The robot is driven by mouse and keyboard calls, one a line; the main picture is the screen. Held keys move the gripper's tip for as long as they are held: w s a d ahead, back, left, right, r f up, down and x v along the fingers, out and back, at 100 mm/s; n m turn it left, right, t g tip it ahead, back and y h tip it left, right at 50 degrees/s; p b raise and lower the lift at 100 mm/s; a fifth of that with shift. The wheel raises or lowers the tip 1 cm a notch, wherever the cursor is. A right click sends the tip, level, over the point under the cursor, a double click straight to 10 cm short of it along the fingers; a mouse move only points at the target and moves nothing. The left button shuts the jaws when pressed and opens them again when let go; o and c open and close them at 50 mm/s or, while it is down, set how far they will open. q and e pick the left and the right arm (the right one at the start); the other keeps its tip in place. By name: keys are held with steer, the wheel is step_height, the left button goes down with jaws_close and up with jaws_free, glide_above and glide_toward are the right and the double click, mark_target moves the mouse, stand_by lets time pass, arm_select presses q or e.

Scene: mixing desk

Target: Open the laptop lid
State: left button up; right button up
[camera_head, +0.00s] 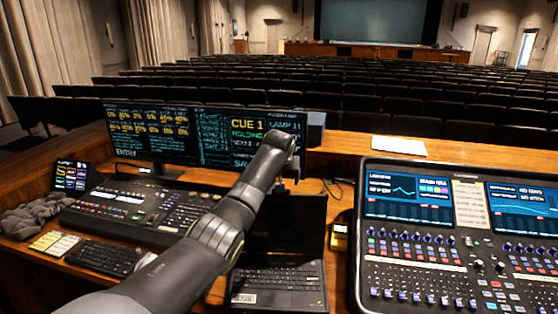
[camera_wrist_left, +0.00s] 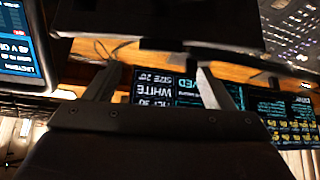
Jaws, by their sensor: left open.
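The black laptop (camera_head: 278,285) stands on the desk at the lower middle of the head view, with its keyboard exposed. Its dark lid (camera_head: 292,232) stands raised behind the keyboard; my left forearm covers its left side. In the left wrist view, which is upside down, a dark panel that looks like the lid (camera_wrist_left: 165,18) fills the top. My left gripper (camera_wrist_left: 158,72) is open, its two fingers spread and nothing visibly between them. In the head view its fingertips are hidden near the lid's top edge. Whether they touch the lid is unclear. My right gripper is out of view.
Two monitors (camera_head: 152,132) stand behind the laptop. A lighting console (camera_head: 140,205) and a black keyboard (camera_head: 105,257) lie to the left. A large mixing desk (camera_head: 460,240) is to the right, with a small yellow-screened device (camera_head: 339,236) between it and the laptop.

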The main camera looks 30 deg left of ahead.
arm_select(q)
steer(key=b+v, duration=0.3)
steer(key=v, duration=0.9)
steer(key=shift+s+r, duration=0.15)
steer(key=shift+s, duration=0.05)
